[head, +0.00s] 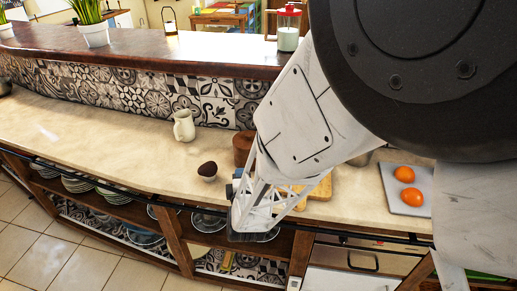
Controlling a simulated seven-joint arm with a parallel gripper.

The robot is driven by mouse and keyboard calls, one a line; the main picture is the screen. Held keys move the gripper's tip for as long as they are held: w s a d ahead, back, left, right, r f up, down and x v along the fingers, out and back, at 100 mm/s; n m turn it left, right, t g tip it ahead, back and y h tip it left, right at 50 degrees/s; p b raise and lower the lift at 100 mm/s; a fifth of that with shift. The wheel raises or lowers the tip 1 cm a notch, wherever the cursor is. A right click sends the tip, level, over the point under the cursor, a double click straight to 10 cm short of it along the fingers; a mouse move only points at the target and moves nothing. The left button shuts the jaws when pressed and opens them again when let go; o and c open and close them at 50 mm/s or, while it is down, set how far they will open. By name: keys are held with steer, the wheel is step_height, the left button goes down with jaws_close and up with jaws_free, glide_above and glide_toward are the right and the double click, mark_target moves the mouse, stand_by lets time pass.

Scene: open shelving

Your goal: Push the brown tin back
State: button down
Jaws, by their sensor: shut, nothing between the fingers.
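A brown round tin (243,146) stands on the pale countertop near the tiled wall, partly hidden behind my white arm. My gripper (246,232) hangs at the counter's front edge, in front of the tin and nearer the camera. It is shut and empty. It appears apart from the tin, though the arm covers part of the space between them.
A wooden board (318,188) and a tray (392,194) with two oranges lie to the right. Open shelves with dishes are below.

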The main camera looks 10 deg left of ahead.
mark_target(241, 154)
steer(key=x, duration=0.4)
steer(key=shift+w+d, duration=0.2)
steer(key=shift+w, duration=0.1)
steer(key=shift+w+d, duration=0.4)
steer(key=shift+w, duration=0.3)
steer(key=shift+w+d, duration=0.35)
steer(key=shift+w, duration=0.35)
steer(key=shift+w+d, duration=0.5)
steer(key=shift+w, duration=0.45)
steer(key=shift+w+d, duration=0.5)
steer(key=shift+w, duration=0.5)
steer(key=shift+w+d, duration=0.45)
steer(key=shift+w, duration=0.5)
steer(key=shift+s, duration=0.1)
steer(key=shift+s+a, duration=0.3)
steer(key=shift+s, duration=0.25)
steer(key=s, duration=0.1)
steer(key=s+a, duration=0.1)
steer(key=shift+s+a, duration=0.15)
steer(key=shift+s, duration=0.1)
steer(key=v, duration=0.9)
steer(key=shift+s+d, duration=0.25)
steer(key=shift+s, duration=0.1)
